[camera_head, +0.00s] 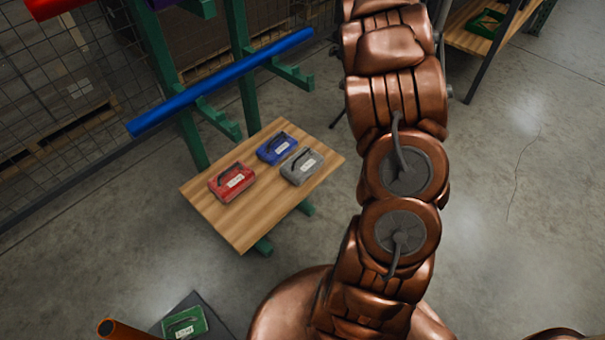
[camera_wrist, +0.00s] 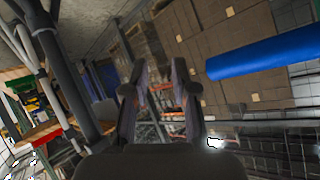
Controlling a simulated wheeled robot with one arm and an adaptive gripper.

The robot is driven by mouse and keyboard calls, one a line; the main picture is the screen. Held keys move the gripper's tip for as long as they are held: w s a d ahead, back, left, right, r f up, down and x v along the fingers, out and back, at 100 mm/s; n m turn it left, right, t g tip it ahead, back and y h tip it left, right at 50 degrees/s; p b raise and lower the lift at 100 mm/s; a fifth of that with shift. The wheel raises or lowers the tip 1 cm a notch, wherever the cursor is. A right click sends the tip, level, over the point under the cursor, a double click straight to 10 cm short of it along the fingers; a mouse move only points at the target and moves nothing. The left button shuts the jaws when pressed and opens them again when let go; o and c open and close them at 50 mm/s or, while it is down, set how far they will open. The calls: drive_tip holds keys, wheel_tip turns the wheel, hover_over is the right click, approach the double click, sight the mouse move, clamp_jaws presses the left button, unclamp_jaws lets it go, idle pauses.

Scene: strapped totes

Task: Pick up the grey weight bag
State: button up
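The grey weight bag (camera_head: 302,168) lies on a wooden board (camera_head: 245,232), near its right edge, with a dark handle strap and a white label on top. A blue bag (camera_head: 277,148) lies just behind it to the left, and a red bag (camera_head: 226,179) lies farther left on the same board. My gripper (camera_wrist: 159,65) shows in the wrist view with its two dark fingers apart and nothing between them. It faces stacked cartons and racks, and no weight bag is seen there. In the head view my arm is to the right of the board, and the gripper is not seen.
A blue pipe (camera_head: 222,82) rests on green rack arms above and behind the board. A green bag (camera_head: 184,323) lies on a dark surface at lower left, beside an orange-brown pipe (camera_head: 124,330). A wooden shelf (camera_head: 468,40) stands at upper right. Floor right of my arm is clear.

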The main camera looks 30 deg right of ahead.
wheel_tip(320, 180, down, 10)
drive_tip(key=y+b, duration=0.3)
drive_tip(key=m+y+b, duration=0.2)
drive_tip(key=y+b, duration=0.8)
drive_tip(key=y, duration=0.2)
approach(305, 154)
drive_tip(key=shift+w+a+f, duration=0.3)
drive_tip(key=shift+w+a, duration=0.1)
drive_tip(key=shift+w, duration=0.15)
drive_tip(key=shift+w+a+f, duration=0.25)
drive_tip(key=shift+w+a, duration=0.15)
drive_tip(key=shift+w, duration=0.2)
drive_tip(key=shift+a, duration=0.2)
drive_tip(key=shift+w+a+f, duration=0.15)
drive_tip(key=shift+w+a, duration=0.05)
drive_tip(key=shift+a, duration=0.1)
drive_tip(key=shift+r+b+x, duration=0.1)
drive_tip(key=shift+b+x, duration=0.65)
drive_tip(key=shift+x, duration=0.95)
drive_tip(key=shift+r+b+x, duration=0.15)
drive_tip(key=shift+b+x, duration=0.55)
drive_tip(key=shift+x, duration=1)
